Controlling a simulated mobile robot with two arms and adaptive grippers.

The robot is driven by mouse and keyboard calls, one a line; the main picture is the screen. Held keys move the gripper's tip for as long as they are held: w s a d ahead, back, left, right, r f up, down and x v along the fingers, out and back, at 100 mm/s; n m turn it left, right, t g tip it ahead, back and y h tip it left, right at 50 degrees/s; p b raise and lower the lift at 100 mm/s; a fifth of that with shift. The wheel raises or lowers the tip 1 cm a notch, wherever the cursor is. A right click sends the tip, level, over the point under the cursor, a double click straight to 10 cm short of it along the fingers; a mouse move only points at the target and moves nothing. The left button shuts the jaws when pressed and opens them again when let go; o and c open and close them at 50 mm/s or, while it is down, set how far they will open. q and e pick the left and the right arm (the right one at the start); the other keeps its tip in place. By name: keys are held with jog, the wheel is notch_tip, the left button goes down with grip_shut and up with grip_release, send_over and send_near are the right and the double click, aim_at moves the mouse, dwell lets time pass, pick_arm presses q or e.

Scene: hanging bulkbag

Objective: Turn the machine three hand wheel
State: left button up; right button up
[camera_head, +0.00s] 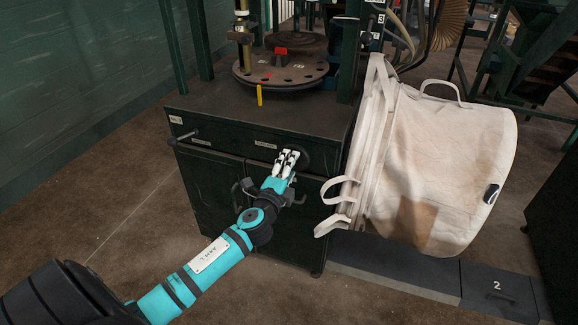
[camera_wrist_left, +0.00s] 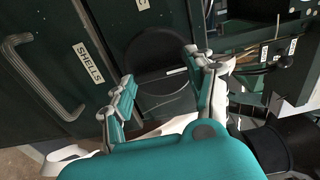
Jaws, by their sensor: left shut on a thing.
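The hand wheel (camera_head: 304,159) is a small dark round disc on the upper front of the dark green machine cabinet (camera_head: 225,165). In the left wrist view the wheel (camera_wrist_left: 150,62) shows as a black disc between my fingers. My left gripper (camera_head: 288,160) reaches in from the lower left. Its white and teal fingers lie at the wheel, one on each side, and are shut on it. The fingers (camera_wrist_left: 160,70) cover part of the rim. My right gripper is not in view.
A large white bulk bag (camera_head: 450,160) with loops hangs close to the right of the wheel. A round plate (camera_head: 280,72) sits on the cabinet top. A lever (camera_head: 183,137) sticks out at the left. A cabinet door handle (camera_wrist_left: 40,75) is beside a SHELLS label (camera_wrist_left: 88,62).

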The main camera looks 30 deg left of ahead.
pick_arm(q)
jog(key=shift+f, duration=0.1)
dwell(0.3)
jog(key=o, duration=1.2)
jog(key=shift+s, duration=0.1)
jog(key=v, duration=1.2)
